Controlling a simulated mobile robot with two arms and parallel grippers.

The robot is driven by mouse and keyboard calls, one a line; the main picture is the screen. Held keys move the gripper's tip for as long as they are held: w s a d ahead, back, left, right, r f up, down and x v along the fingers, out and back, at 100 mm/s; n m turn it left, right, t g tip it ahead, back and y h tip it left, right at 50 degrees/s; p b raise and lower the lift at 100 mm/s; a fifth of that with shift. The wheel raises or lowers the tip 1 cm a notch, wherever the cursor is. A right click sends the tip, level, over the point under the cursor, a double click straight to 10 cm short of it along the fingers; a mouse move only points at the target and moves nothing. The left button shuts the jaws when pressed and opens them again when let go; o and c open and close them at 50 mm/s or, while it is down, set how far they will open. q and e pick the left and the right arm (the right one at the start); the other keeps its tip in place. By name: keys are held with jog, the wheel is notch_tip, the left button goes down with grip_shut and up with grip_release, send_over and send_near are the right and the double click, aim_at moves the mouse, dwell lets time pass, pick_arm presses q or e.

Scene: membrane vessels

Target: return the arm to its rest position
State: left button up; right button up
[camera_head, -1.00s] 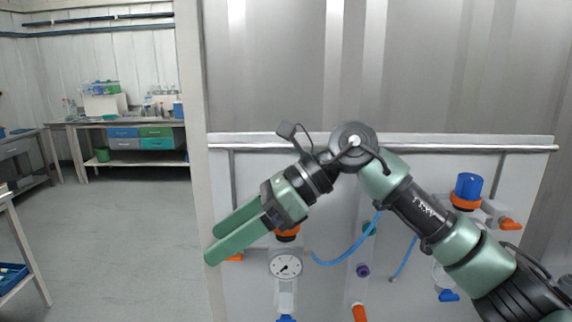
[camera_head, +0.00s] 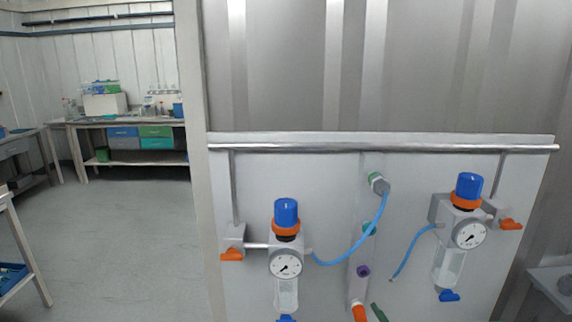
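The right arm that crossed the panel is gone from the view. A narrow dark green tip (camera_head: 379,313) shows at the bottom edge, right of a lower orange handle; it looks like a fingertip of my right gripper. The rest of that gripper is below the picture, so I cannot tell whether it is open or shut. My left gripper is not in view.
The wall panel (camera_head: 330,185) carries a left regulator (camera_head: 286,265) and a right regulator (camera_head: 468,235). One blue hose (camera_head: 352,250) runs to an upper port (camera_head: 379,184); another (camera_head: 408,252) hangs free. A rail (camera_head: 380,147) tops the panel. Left floor (camera_head: 130,240) is clear.

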jog(key=s+d+f+m+g, duration=0.25)
jog(key=s+f+g, duration=0.35)
jog(key=s+f, duration=0.5)
jog(key=s+d+f+m+g, duration=0.25)
jog(key=s+f+g, duration=0.45)
jog(key=s, duration=0.9)
notch_tip(320, 180, down, 26)
jog(key=s, duration=0.2)
jog(key=s+d+f, duration=0.1)
jog(key=s+f, duration=0.7)
jog(key=s+d+f+g+h, duration=0.1)
jog(key=s+d+f, duration=0.1)
jog(key=s+f, duration=0.6)
jog(key=shift+s+d+n, duration=0.2)
jog(key=shift+d+n, duration=0.05)
jog(key=shift+n, duration=0.15)
